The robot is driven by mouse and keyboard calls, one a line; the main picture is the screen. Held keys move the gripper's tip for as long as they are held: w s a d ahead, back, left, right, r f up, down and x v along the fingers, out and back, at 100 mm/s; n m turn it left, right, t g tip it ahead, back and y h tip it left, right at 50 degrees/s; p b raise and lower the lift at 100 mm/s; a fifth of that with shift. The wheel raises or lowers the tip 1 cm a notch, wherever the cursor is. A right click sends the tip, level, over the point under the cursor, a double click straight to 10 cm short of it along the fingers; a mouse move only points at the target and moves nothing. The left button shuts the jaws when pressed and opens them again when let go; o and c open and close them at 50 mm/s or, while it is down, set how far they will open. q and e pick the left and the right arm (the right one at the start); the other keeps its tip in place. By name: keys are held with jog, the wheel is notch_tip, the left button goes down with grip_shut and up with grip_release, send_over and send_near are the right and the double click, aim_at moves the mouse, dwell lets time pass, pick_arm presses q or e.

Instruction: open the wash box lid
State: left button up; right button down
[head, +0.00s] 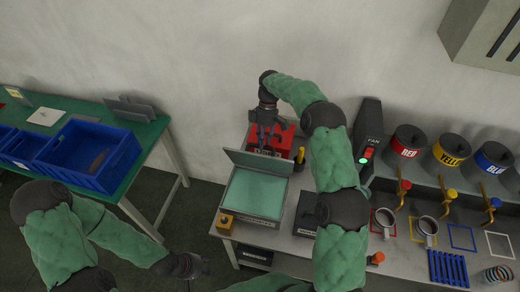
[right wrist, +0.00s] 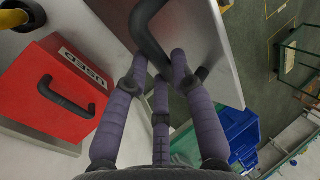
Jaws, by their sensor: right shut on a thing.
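The wash box (head: 256,197) stands at the table's left front corner, with its pale teal inside in plain view. Its grey lid (head: 259,162) is raised at the back edge, tilted up close to upright. In the right wrist view the lid (right wrist: 200,45) is a pale panel with a dark bar handle (right wrist: 143,18). My right gripper (head: 265,120) is behind the lid, with its purple-grey fingers (right wrist: 165,65) shut on the handle. My left gripper (head: 192,265) hangs low at the left, well apart from the box; its finger opening is too dark to make out.
A red box marked USED (right wrist: 50,95) stands right behind the lid; it also shows in the head view (head: 284,140). A dark box (head: 306,212) sits right of the wash box. A green table (head: 150,135) with blue bins (head: 118,165) is at the left.

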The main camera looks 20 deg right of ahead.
jog(key=shift+w+d+f, duration=0.5)
jog(key=shift+w+d, duration=0.15)
jog(key=shift+w, duration=0.2)
jog(key=shift+w+d+f, duration=0.5)
jog(key=shift+w+d, duration=0.15)
jog(key=shift+w, duration=0.2)
jog(key=c, duration=1)
grip_release()
jog(key=shift+c, duration=0.2)
notch_tip(320, 180, up, 10)
jog(key=shift+w+r, duration=0.15)
jog(key=shift+w, duration=0.05)
jog(key=shift+d, duration=0.15)
